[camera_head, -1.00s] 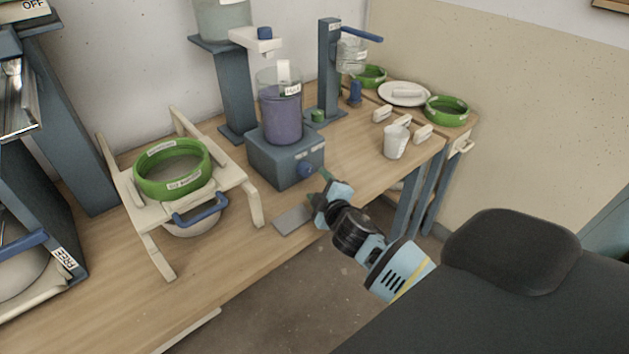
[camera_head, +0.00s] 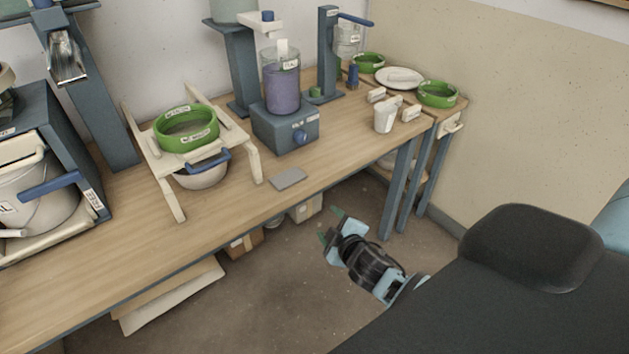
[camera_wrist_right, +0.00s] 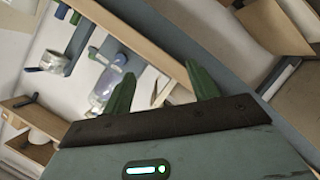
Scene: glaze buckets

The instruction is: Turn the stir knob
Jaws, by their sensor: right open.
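The stir knob (camera_head: 300,137) is a blue round knob on the front of a blue-grey stirrer base (camera_head: 283,128) on the bench. A clear jar of purple glaze (camera_head: 283,85) stands on that base. My right gripper (camera_head: 329,224) is open and empty, below and in front of the bench edge, well apart from the knob. In the right wrist view its two green fingertips (camera_wrist_right: 163,90) stand apart with nothing between them. My left gripper is not in view.
A wooden stand with a green sieve (camera_head: 187,130) over a bowl (camera_head: 203,172) is left of the stirrer. A grey plate (camera_head: 288,179) lies near the bench edge. A white cup (camera_head: 385,118) stands to the right. Boxes (camera_head: 245,242) sit under the bench.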

